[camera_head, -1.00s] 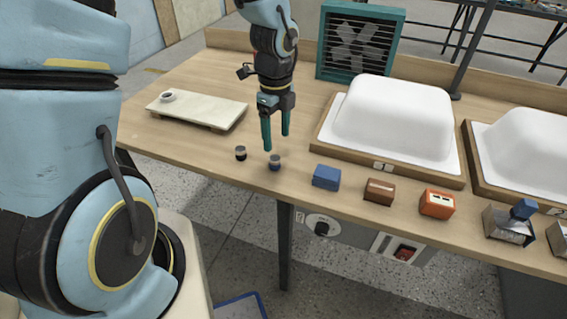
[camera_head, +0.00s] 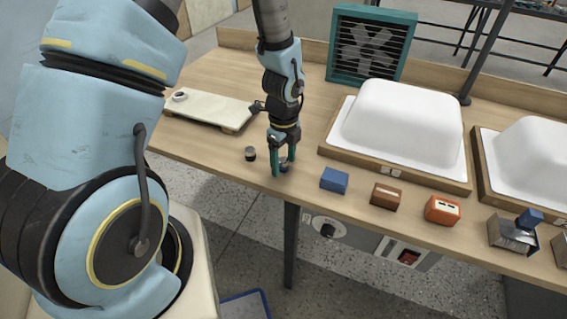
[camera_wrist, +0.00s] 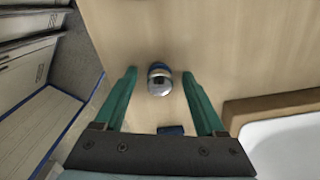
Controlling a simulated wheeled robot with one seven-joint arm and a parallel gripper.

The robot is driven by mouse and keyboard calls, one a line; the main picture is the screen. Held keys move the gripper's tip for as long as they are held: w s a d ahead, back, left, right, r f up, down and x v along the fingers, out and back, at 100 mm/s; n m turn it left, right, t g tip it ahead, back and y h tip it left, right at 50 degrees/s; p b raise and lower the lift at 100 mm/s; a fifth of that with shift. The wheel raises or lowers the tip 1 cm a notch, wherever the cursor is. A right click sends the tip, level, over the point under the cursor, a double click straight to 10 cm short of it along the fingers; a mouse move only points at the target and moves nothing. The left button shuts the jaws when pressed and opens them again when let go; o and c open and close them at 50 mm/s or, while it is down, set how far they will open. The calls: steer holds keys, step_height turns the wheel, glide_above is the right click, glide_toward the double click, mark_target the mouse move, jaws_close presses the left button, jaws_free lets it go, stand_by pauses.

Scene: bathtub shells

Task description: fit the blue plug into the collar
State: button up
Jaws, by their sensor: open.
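The blue plug (camera_head: 284,167), a small cylinder with a grey top and a blue band, stands near the table's front edge. My gripper (camera_head: 283,168) points down over it, open, its two green fingers on either side. In the wrist view the plug (camera_wrist: 159,83) lies between the fingertips (camera_wrist: 159,73) with a gap on each side. In the head view the fingers partly hide it. The collar seems to be the small pale ring (camera_head: 180,96) with a dark middle on the cream board (camera_head: 215,108) at the left.
A dark plug (camera_head: 250,154) stands just left of my gripper. A blue block (camera_head: 334,180), a brown block (camera_head: 385,196) and an orange block (camera_head: 442,210) line the front edge to the right. White tub shells (camera_head: 408,120) and a teal fan (camera_head: 370,45) stand behind.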

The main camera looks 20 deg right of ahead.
jaws_close()
stand_by(0.4)
steer(key=shift+r, duration=0.1)
